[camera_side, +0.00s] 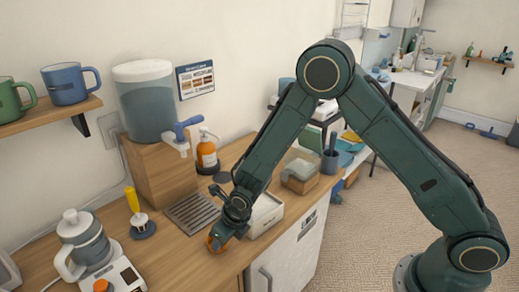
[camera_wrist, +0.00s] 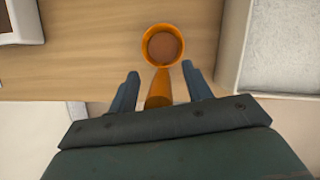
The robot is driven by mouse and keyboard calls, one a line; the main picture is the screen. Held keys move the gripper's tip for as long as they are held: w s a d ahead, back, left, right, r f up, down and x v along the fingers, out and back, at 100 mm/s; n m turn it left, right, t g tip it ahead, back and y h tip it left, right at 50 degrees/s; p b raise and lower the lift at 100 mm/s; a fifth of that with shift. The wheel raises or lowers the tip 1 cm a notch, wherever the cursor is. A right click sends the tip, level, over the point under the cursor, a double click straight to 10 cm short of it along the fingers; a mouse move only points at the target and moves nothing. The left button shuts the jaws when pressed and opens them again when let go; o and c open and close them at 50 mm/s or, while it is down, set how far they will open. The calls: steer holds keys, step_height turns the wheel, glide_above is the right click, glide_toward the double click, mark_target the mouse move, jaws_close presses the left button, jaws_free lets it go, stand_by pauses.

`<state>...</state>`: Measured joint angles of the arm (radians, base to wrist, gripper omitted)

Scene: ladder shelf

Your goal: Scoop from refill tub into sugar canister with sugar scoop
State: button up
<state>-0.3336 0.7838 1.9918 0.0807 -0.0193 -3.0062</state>
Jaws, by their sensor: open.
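The orange sugar scoop (camera_wrist: 163,45) lies on the wooden counter, its round bowl ahead of my gripper and its handle running back toward the palm. The bowl's inside looks brown; I cannot tell whether it holds anything. My gripper (camera_wrist: 161,80) is open, with one finger on each side of the handle and gaps to both. In the side view my gripper (camera_side: 226,236) is low at the counter, partly hiding the scoop (camera_side: 215,245). A white open tub, likely the refill tub (camera_wrist: 229,55), with pale granular contents, is right of the scoop. I cannot clearly identify the sugar canister.
The white tub (camera_side: 248,232) stands close beside my gripper. Behind it is a wooden box with a clear top (camera_side: 300,174). A metal drip grate (camera_side: 192,212), a water dispenser (camera_side: 146,100) and a glass jug (camera_side: 83,240) stand leftward. Bare counter surrounds the scoop's left side.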

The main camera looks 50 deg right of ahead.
jaws_close()
steer(key=shift+r, duration=1.55)
steer(key=shift+f, duration=1.35)
stand_by(0.9)
jaws_free()
steer(key=shift+r, duration=0.1)
steer(key=shift+v, duration=6.8)
